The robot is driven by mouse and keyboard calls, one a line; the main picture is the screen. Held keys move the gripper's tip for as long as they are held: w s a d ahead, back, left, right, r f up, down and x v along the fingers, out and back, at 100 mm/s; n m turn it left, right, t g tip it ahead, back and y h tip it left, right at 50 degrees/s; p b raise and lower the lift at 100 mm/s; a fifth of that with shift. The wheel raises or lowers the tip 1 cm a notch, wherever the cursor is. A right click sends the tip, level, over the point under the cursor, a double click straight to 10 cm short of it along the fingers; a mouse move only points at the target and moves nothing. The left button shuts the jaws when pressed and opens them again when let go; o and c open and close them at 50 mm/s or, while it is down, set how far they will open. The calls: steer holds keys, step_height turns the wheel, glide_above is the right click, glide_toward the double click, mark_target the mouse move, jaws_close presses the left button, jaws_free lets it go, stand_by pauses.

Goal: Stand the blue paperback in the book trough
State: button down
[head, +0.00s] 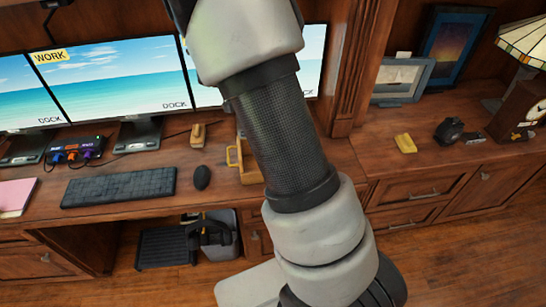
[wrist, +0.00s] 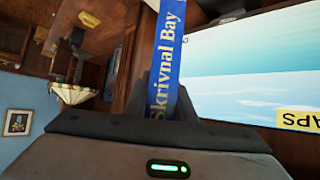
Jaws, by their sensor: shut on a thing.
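The blue paperback (wrist: 168,62) shows in the wrist view with its spine toward the camera, lettered "Skrivnal Bay" in yellow. My gripper (wrist: 166,98) is shut on it, with a dark finger on either side, and the book runs up out of the top of the picture. In the head view my arm crosses the middle, and neither the gripper nor the book can be made out. A light wooden piece with a yellow edge (head: 246,166) stands on the desk, mostly hidden behind my arm. I cannot tell whether it is the book trough.
Several monitors (head: 115,85) line the back of the desk. A keyboard (head: 118,187), a mouse (head: 202,177) and a small hub (head: 77,150) lie before them. To the right, a yellow block (head: 405,143), picture frames (head: 402,79), a clock (head: 521,112) and a lamp (head: 527,42) stand on the cabinet.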

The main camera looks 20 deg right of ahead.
step_height(320, 180, down, 26)
steer(key=b, duration=0.5)
steer(key=shift+f, duration=0.15)
steer(key=shift+f, duration=0.15)
steer(key=c, duration=1.5)
jaws_free()
